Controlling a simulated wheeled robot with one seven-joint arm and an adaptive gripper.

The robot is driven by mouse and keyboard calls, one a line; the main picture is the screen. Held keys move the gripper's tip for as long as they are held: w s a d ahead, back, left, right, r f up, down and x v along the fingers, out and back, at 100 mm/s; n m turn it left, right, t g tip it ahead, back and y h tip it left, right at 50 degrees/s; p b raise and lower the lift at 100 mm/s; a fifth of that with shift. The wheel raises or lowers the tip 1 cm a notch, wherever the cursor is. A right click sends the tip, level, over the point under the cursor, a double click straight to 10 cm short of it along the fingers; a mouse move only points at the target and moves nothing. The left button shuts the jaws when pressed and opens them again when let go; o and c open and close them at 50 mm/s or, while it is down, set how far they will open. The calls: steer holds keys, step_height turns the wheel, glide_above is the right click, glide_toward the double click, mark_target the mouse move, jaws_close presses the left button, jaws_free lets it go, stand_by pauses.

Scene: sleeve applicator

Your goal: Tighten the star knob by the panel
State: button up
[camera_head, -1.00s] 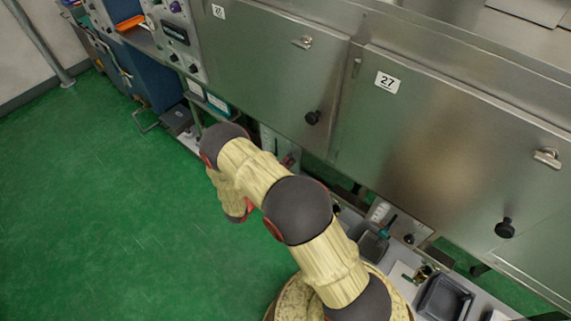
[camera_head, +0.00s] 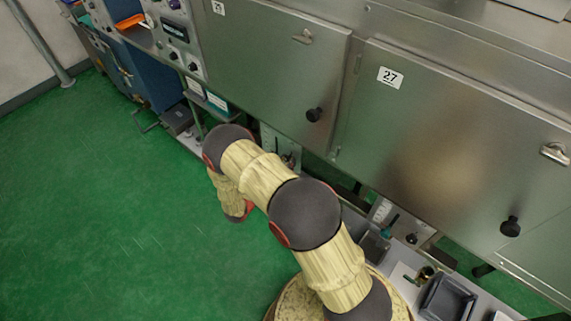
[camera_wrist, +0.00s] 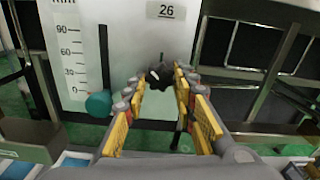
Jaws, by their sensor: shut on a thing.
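In the wrist view a dark star knob (camera_wrist: 158,77) sits on the pale panel (camera_wrist: 135,35) below a label reading 26. My gripper (camera_wrist: 160,80) has its yellow-padded fingers on either side of the knob and is shut on it. The fingers hide part of the knob. Left of it the panel has a scale from 0 to 90, a dark vertical slot and a round teal handle (camera_wrist: 98,103) at the slot's bottom. In the head view a strip of the panel (camera_head: 267,138) shows behind my arm, which largely hides my gripper.
A similar scale panel (camera_head: 382,212) and a dark tray (camera_head: 447,300) are at lower right. A blue unit (camera_head: 155,80) stands at upper left. The green floor at left is clear.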

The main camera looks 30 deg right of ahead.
steer(key=m+b, duration=0.2)
steer(key=m, duration=0.7)
steer(key=shift+f+b, duration=0.15)
steer(key=shift+b, duration=0.2)
steer(key=shift+w+m, duration=0.1)
steer(key=shift+m, duration=0.2)
steer(key=o, duration=1)
steer(key=shift+a, duration=0.1)
steer(key=shift+o, duration=0.8)
steer(key=shift+a, duration=0.1)
steer(key=v, duration=1.1)
steer(key=shift+a, duration=0.35)
